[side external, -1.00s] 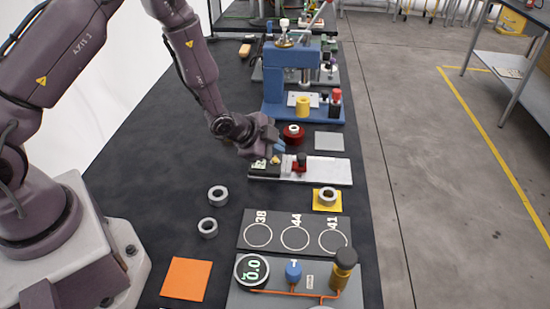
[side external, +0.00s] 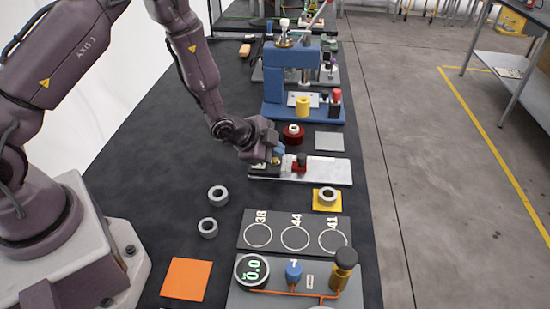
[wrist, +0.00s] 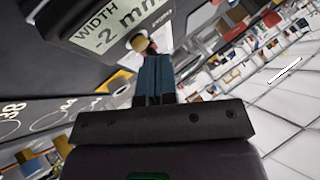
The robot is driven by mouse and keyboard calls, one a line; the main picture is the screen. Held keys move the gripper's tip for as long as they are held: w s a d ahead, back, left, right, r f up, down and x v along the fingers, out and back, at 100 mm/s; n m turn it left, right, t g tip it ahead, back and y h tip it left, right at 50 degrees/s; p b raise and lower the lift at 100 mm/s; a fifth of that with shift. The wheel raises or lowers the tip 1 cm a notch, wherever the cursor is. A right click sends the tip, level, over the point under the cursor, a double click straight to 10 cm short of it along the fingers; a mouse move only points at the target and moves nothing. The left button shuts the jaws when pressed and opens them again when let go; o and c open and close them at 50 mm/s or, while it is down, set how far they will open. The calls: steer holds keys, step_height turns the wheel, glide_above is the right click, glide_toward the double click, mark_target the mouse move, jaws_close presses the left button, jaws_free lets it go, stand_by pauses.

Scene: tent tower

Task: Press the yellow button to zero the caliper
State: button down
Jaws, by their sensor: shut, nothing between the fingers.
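The caliper is a pale silver plate (side external: 326,171) with a dark display block (side external: 262,169) at its left end and a red slider (side external: 301,162) on it. In the wrist view its display (wrist: 115,27) reads "WIDTH" and "-2 mm". The yellow button (wrist: 139,43) sits beside the display, just beyond my fingertips. My gripper (side external: 279,153) is shut and empty, pointing down at the caliper's left part; its blue fingers also show in the wrist view (wrist: 154,62). The fingers are at or very near the button; I cannot tell whether they touch it. In the side view the button is hidden.
A red round part (side external: 293,136) and a blue press (side external: 292,85) stand behind the caliper. In front are a yellow pad with a grey ring (side external: 327,196), a numbered board (side external: 277,240) and a gauge panel (side external: 252,271). Two grey rings lie on the open mat at left.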

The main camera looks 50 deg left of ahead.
mark_target(275, 161)
steer(key=shift+f, duration=0.4)
steer(key=shift+r, duration=0.1)
stand_by(0.5)
steer(key=shift+r, duration=0.7)
steer(key=shift+r, duration=0.1)
steer(key=shift+r, duration=2.45)
